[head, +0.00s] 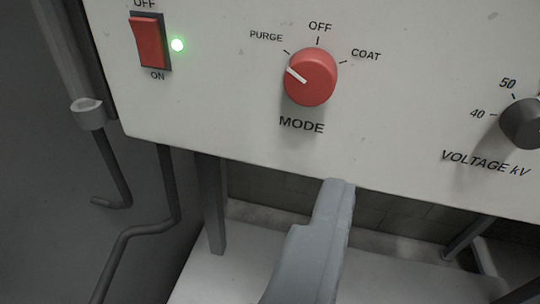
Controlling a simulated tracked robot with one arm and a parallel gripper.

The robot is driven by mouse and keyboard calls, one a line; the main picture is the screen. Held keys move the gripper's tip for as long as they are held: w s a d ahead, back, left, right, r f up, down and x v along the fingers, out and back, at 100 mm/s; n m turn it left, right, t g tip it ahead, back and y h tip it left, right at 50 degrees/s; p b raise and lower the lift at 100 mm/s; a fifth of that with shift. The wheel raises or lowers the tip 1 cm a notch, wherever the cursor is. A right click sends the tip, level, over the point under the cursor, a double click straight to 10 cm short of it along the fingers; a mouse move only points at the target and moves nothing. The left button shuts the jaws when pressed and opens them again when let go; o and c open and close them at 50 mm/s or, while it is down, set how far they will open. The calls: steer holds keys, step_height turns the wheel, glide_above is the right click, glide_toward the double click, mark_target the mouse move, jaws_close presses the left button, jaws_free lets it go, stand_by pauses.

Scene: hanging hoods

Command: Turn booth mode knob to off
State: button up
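The red mode knob (310,77) is on the pale panel (230,110), above the word MODE. Its white pointer line aims up and left, toward the PURGE mark. The OFF mark is at the top of the dial and COAT is to the upper right. My gripper (340,183) is below the knob, its tip near the panel's lower edge and apart from the knob. Its fingers lie together with only a thin seam between them, and nothing shows in them.
A red rocker switch (149,42) with a lit green lamp (177,45) is left of the knob. A dark voltage knob (523,124) is at the right edge. A bent grey rod (135,232) and a post (212,205) stand below the panel at left.

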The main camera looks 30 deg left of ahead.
mark_target(309, 90)
steer(key=s+a+f+t+y+p, duration=0.1)
steer(key=s+a+f+y+p, duration=0.15)
steer(key=a, duration=0.25)
steer(key=shift+y, duration=0.45)
steer(key=p+x, duration=0.2)
steer(key=x, duration=1.1)
steer(key=shift+w+p, duration=0.3)
steer(key=shift+w, duration=0.1)
